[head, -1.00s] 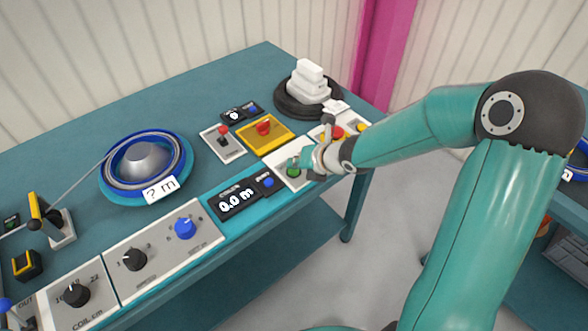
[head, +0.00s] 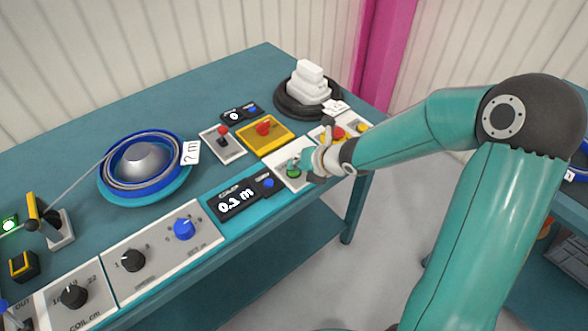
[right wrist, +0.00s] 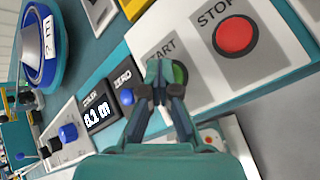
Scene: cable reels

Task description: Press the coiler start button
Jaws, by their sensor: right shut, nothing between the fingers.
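The green start button (head: 293,173) sits on a light panel at the bench's front edge; it also shows in the right wrist view (right wrist: 179,73), partly hidden by my fingers. My right gripper (head: 297,162) is shut and empty, its fingertips at the button; I cannot tell for certain whether they touch it. The length display (head: 236,202) reads 0.1 m. The blue coiler reel (head: 146,163) carries a "? m" tag (head: 190,152) and a cable runs to it from the left. My left gripper is not in view.
The red stop button (right wrist: 236,35) is right beside the start button. Knob panels (head: 165,248) line the front left.

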